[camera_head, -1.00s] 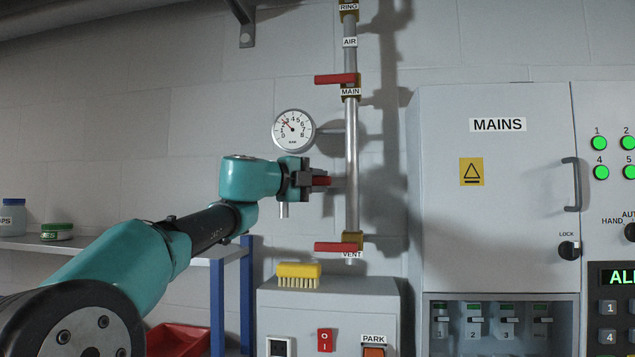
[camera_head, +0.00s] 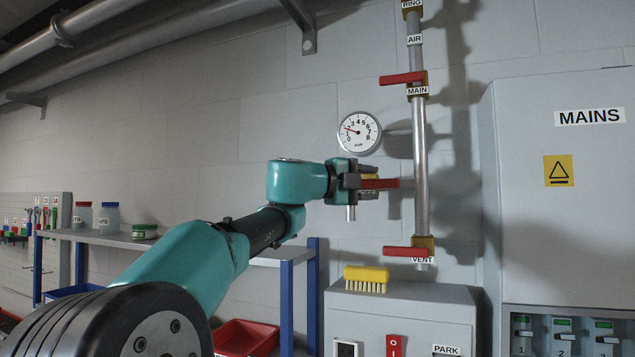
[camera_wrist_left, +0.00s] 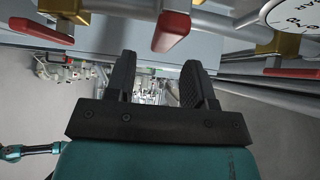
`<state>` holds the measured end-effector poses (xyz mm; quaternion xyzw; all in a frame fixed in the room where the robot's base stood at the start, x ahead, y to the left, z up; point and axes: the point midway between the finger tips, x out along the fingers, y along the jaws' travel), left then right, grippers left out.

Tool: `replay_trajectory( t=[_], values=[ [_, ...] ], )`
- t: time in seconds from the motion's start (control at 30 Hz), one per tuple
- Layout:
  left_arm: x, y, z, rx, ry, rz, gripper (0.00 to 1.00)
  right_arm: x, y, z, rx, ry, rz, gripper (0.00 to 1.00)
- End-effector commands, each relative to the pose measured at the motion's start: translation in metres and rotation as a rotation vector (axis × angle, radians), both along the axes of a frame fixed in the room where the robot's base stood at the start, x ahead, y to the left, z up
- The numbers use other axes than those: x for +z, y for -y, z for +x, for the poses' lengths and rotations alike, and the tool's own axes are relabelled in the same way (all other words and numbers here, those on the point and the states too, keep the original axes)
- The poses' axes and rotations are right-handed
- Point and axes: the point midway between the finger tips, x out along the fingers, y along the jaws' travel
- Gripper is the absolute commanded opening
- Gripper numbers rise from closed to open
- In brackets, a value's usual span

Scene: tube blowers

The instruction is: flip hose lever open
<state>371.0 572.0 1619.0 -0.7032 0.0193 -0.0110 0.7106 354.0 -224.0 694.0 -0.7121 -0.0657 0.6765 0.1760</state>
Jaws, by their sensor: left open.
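The red hose lever (camera_wrist_left: 170,32) shows beyond the fingertips there, above the gap and apart from the fingers in the picture. My right gripper is not in view.
The red MAIN lever (camera_head: 402,78) is above and the red VENT lever (camera_head: 405,251) below. A round gauge (camera_head: 360,132) is just above the gripper. A yellow brush (camera_head: 366,279) lies on a grey box (camera_head: 400,310). A shelf with jars is at left.

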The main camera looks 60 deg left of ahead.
Motion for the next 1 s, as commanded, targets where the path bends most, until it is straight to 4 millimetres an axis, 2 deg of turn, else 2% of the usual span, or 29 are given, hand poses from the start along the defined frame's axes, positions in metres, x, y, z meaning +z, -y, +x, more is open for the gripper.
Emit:
replay_trajectory(
  t=[0.3,1.0],
  values=[
    [0.000,-0.002,-0.040,0.003,-0.001,0.001,0.49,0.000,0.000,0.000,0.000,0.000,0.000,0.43],
    [0.001,-0.005,-0.104,0.003,-0.002,0.000,0.49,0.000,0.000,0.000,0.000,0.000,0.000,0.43]
  ],
)
